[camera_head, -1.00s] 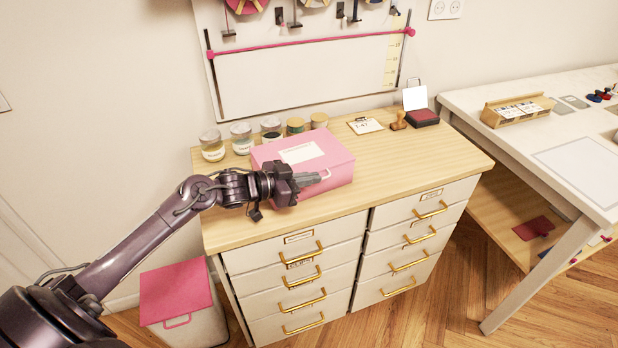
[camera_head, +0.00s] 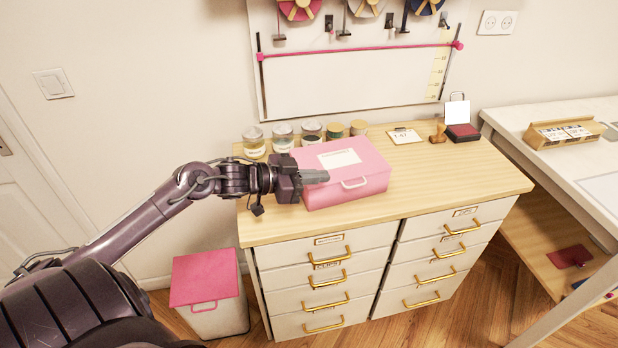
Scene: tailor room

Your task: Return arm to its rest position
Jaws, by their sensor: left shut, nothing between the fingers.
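My left arm (camera_head: 145,217) comes in from the lower left and reaches toward the dresser. My left gripper (camera_head: 322,177) is shut and empty. In the picture it overlaps the front left of a closed pink box (camera_head: 362,165) with a white label and a pale front handle (camera_head: 354,183). I cannot tell whether the fingertips touch the box. My right gripper is not in view.
The box stands on a wooden dresser top (camera_head: 440,185) with drawers below. Several jars (camera_head: 283,138) stand behind it. A pink-lidded bin (camera_head: 205,277) is on the floor at left. A white table (camera_head: 545,120) stands at right. Wall space at left is free.

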